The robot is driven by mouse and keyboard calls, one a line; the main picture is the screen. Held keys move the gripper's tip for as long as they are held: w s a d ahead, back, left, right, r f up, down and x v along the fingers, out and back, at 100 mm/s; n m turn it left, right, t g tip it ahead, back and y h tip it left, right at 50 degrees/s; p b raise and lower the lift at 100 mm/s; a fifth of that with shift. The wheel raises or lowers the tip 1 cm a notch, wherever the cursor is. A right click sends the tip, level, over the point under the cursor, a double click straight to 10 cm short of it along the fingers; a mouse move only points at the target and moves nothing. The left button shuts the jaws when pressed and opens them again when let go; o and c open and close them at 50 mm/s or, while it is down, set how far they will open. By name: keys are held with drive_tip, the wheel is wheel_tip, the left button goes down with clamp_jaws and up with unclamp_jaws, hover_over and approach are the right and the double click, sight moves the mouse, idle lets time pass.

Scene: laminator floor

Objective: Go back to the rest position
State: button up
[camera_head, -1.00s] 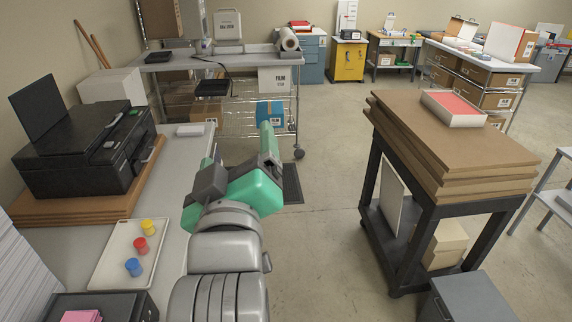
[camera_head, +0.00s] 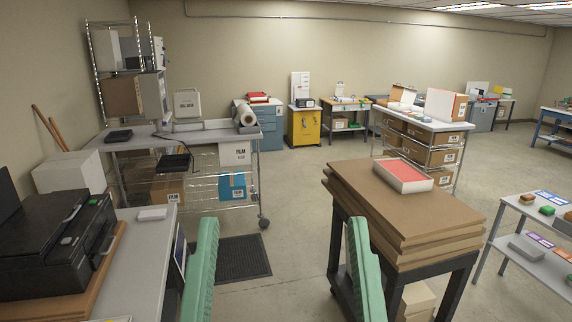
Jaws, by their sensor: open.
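My gripper (camera_head: 283,222) is at the bottom middle of the head view. Its two green fingers point up and away and stand wide apart. Nothing is held. The rest of my arm is below the picture edge and hidden.
A dark cart stacked with brown boards (camera_head: 400,215) stands right of the gripper, with an open box (camera_head: 403,176) on top. A grey table (camera_head: 150,245) with a black printer (camera_head: 55,240) is at left. A dark floor mat (camera_head: 230,258) lies ahead. The middle floor is clear.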

wheel_tip(320, 180, up, 10)
drive_tip(key=p, duration=0.6)
drive_tip(key=shift+r+p, duration=0.2)
drive_tip(key=shift+p, duration=0.1)
